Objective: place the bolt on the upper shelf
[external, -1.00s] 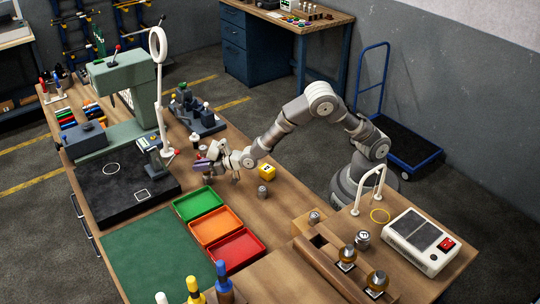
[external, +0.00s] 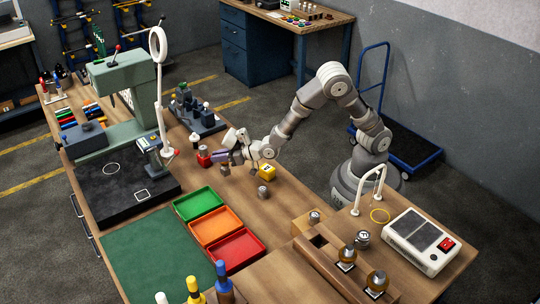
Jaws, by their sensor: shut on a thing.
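My gripper (external: 227,163) is over the wooden bench, to the right of the green machine and above the coloured trays. It is shut on a small grey-brown piece (external: 225,171), which hangs just below the fingers. The piece is too small to tell surely whether it is the bolt. A short grey metal cylinder (external: 263,192) stands on the bench to the right of my gripper, apart from it. I cannot make out which surface is the upper shelf.
A yellow block (external: 267,172) is close to the right of my gripper, and a red piece (external: 204,156) close to its left. Green (external: 181,201), orange (external: 197,228) and red (external: 222,256) trays lie in front. A white lamp (external: 158,47) stands behind left.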

